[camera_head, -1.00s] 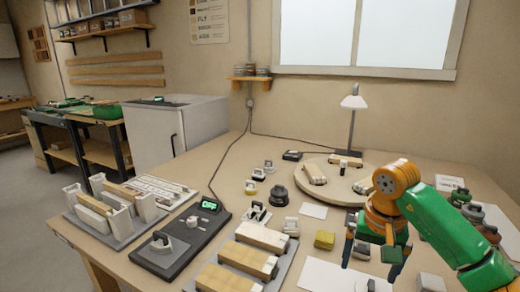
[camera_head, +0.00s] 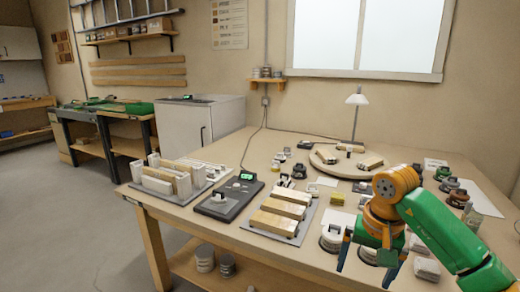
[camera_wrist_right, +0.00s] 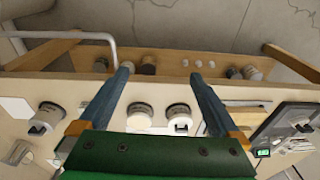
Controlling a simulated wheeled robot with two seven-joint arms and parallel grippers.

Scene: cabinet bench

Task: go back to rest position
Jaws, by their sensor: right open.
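My right gripper (camera_head: 366,266) hangs over the front right of the bench in the head view, under my orange and green arm. Its two blue fingers stand apart and hold nothing. The wrist view also shows this right gripper (camera_wrist_right: 159,75) open, with its fingers reaching across the bench's front edge. In that view a white-topped round thing (camera_wrist_right: 139,116) lies between the fingers, apart from them. My left gripper is in no view.
The workbench (camera_head: 225,222) carries a grey board with wooden blocks (camera_head: 280,207), a black device (camera_head: 229,200), a rack (camera_head: 160,182) and a round turntable (camera_head: 345,171). Cans (camera_head: 205,258) stand on the lower shelf. Floor (camera_head: 60,230) at the left is clear.

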